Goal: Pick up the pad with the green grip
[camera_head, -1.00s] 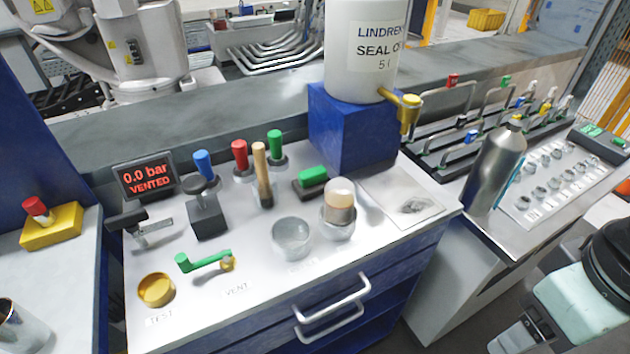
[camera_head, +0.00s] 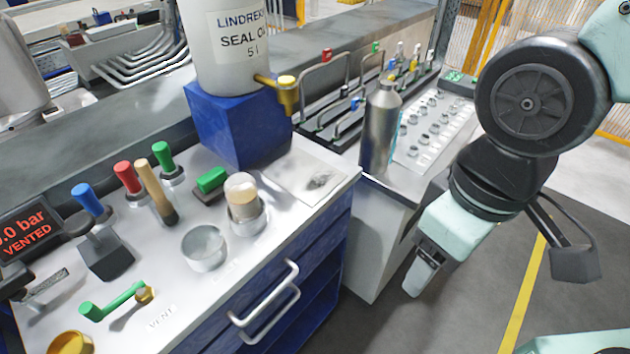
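A small dark pad with a green grip (camera_head: 210,180) lies flat on the white-topped bench (camera_head: 160,265), in front of the blue block and behind the glass cups. Nothing covers the grip. My gripper (camera_head: 420,275) hangs at the right, past the bench's right edge and well apart from the pad. Its fingers point down and are partly hidden, so I cannot tell whether they are open or shut.
Upright tools with blue (camera_head: 87,198), red (camera_head: 127,177) and green (camera_head: 163,156) handles and a wooden-handled brush (camera_head: 157,190) stand left of the pad. The blue block (camera_head: 235,125) bears an oil container (camera_head: 225,50).

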